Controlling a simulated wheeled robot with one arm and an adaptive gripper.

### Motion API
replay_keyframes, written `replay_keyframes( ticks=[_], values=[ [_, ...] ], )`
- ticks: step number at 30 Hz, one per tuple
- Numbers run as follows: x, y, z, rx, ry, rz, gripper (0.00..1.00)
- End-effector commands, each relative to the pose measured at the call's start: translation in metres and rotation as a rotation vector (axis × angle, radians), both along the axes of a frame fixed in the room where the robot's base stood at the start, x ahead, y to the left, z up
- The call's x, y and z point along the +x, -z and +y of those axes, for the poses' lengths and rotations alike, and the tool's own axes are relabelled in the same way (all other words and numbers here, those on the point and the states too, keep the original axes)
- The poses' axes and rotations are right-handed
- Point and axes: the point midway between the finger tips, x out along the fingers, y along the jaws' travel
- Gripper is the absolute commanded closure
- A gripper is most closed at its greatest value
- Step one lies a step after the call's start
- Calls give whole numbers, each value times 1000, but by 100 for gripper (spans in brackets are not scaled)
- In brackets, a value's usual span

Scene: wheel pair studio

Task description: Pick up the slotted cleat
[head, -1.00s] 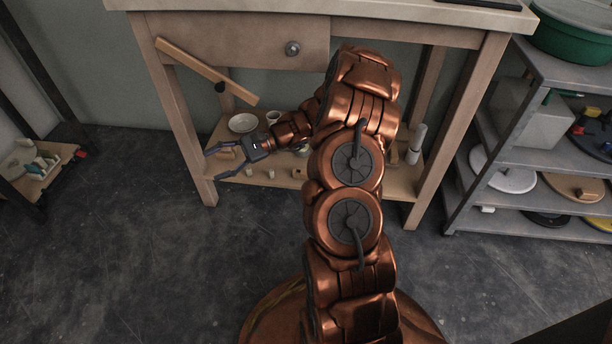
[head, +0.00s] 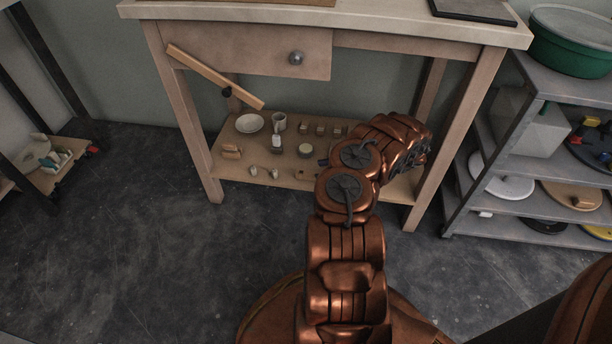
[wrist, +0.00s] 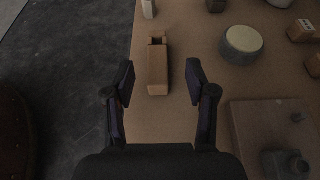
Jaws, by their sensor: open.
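A wooden block with a slot at its far end, which looks like the slotted cleat (wrist: 157,68), lies on the low shelf near its front edge in the wrist view. My gripper (wrist: 160,82) is open and empty, its fingertips apart on either side of the block's near end. I cannot tell whether they are above it or level with it. In the head view a small wooden piece (head: 299,174) at the shelf front seems to be the same block, partly hidden.
A round pale-topped piece (wrist: 242,42) stands right of the block, and a flat board (wrist: 270,125) lies at lower right. The bench (head: 213,190) has legs and a drawer (head: 240,50) over the shelf. Left of its edge is open floor.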

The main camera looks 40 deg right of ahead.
Motion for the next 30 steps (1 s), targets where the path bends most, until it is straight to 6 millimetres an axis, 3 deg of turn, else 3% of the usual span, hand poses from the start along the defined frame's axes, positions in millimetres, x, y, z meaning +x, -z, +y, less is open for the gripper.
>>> replay_keyframes(
  ticks=[13, 23, 30],
  values=[
    [24, 13, 18, -1, 2, 0, 44],
    [53, 27, 43, -1, -1, 1, 44],
    [56, 27, 44, -1, 0, 2, 44]
  ],
)
